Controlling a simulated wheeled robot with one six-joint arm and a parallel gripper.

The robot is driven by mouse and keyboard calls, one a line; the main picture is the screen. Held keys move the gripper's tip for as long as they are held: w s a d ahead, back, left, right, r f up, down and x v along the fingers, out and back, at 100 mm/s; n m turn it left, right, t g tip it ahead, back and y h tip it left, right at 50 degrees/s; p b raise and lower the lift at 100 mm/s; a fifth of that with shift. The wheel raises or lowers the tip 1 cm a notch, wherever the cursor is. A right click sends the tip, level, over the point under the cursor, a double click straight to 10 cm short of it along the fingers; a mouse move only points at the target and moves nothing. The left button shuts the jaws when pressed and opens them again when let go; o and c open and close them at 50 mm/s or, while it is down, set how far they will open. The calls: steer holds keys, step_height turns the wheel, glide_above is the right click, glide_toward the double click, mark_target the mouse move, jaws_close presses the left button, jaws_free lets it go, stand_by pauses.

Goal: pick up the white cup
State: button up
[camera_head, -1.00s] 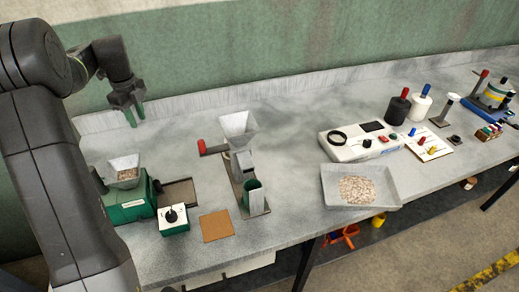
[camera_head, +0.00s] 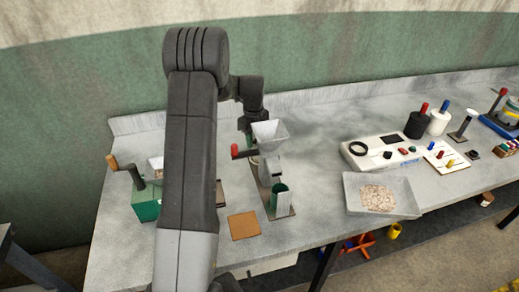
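A white cylinder (camera_head: 439,122) with a blue top stands upright at the back right of the bench, beside a black one with a red top. It is the closest match to a white cup; I cannot tell whether it is a cup. My gripper (camera_head: 246,127) is far to its left, low behind a grey funnel. The funnel and my arm partly hide it, so its fingers are unclear. Nothing is seen held.
The grey funnel (camera_head: 269,133) stands on a stand with a green cup (camera_head: 280,194). A tray (camera_head: 361,205) of grain, a white control box (camera_head: 368,151) and a cork-coloured mat (camera_head: 243,225) lie nearby. The back middle of the bench is clear.

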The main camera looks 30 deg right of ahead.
mark_target(254, 145)
steer(key=shift+d+f+p, duration=0.1)
steer(key=shift+f+p, duration=0.3)
steer(key=shift+f, duration=1.35)
jaws_close()
steer(key=shift+r, duration=0.1)
